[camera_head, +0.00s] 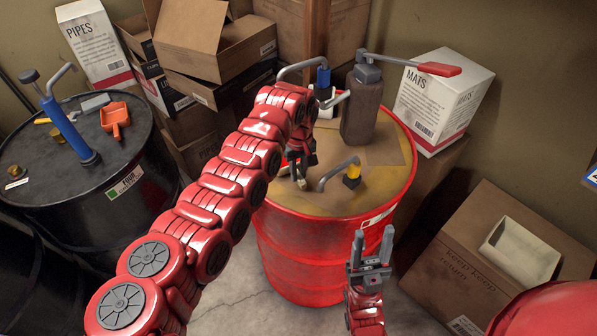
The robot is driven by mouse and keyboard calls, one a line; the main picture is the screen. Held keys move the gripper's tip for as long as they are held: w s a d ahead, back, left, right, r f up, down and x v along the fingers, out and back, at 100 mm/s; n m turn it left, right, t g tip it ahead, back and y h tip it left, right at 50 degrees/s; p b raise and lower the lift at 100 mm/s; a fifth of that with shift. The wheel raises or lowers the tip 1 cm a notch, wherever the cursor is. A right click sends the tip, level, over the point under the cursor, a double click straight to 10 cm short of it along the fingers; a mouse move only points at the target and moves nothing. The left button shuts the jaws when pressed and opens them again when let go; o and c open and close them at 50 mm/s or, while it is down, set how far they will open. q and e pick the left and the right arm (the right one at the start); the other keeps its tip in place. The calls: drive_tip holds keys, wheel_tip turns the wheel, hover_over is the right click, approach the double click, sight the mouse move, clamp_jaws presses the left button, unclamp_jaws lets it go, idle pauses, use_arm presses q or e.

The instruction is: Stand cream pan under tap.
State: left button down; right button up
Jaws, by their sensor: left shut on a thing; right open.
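The cream pan (520,251), a pale rectangular tray, lies on a cardboard box at the right. A grey curved tap with a yellow base (352,176) stands on top of the red drum (300,255). My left gripper (298,172) is low over the drum top, left of the yellow-based tap. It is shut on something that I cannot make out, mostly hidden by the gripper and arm. My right gripper (372,250) is open and empty in front of the red drum, left of the pan and apart from it.
A grey hand pump with a red handle (362,108) and a blue-collared spout (323,77) stand at the drum's back. A black drum (140,150) holds a blue pump (66,128) and an orange dustpan (115,118). Cartons crowd the back wall.

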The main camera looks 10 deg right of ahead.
use_arm(q)
drive_tip(key=shift+f+b, duration=0.3)
drive_tip(key=shift+f, duration=0.2)
drive_tip(key=c, duration=0.7)
unclamp_jaws()
drive_tip(key=shift+r, duration=0.1)
drive_tip(key=shift+r, duration=0.3)
drive_tip(key=shift+s+r+b, duration=0.1)
drive_tip(key=shift+r+b, duration=1.7)
drive_tip(key=shift+r, duration=6.5)
